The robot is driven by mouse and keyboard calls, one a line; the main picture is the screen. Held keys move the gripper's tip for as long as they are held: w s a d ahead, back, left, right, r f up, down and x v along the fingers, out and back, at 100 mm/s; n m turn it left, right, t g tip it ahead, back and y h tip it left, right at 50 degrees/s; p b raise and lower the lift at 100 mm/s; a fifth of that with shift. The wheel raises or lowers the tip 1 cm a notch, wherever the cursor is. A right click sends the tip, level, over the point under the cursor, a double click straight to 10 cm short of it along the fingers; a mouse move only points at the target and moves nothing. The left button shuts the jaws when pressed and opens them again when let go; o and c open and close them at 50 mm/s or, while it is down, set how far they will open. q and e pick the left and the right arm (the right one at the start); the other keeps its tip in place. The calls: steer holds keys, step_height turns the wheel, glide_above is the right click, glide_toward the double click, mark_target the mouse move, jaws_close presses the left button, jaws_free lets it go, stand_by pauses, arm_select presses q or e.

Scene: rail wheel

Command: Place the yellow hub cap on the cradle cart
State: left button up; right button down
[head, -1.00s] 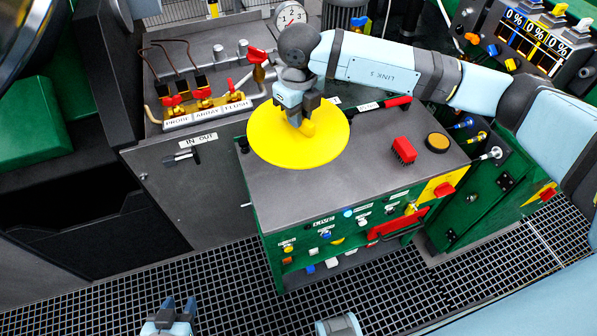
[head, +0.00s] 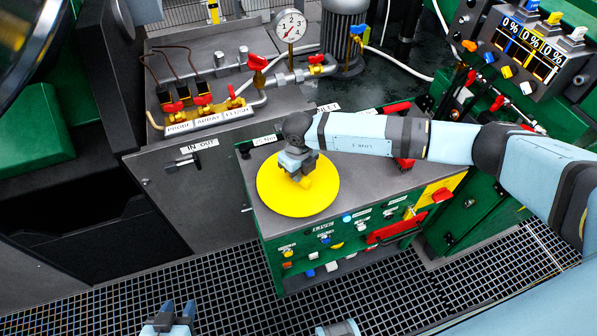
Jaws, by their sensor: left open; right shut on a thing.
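The yellow hub cap (head: 285,202) is a flat round disc with a small raised grip at its middle. My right gripper (head: 304,178) is shut on that grip from above. The cap is over the front left part of the grey top of a green cabinet (head: 349,190), covering its left front edge. I cannot tell whether it touches the top. My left gripper (head: 170,316) is open and empty at the bottom edge, over the floor grating and apart from the cap. I cannot tell for certain which thing is the cradle cart.
The cabinet front has several small knobs and a red handle (head: 397,227). Behind left stands a grey bench with red-handled valves (head: 204,100) and a round gauge (head: 289,26). A panel with 0 % displays (head: 527,45) is at upper right. Dark floor grating (head: 215,285) is clear in front.

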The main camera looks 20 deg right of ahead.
steer(key=shift+w+f, duration=0.1)
steer(key=shift+f, duration=0.35)
steer(key=shift+f, duration=0.15)
steer(key=c, duration=1.1)
jaws_free()
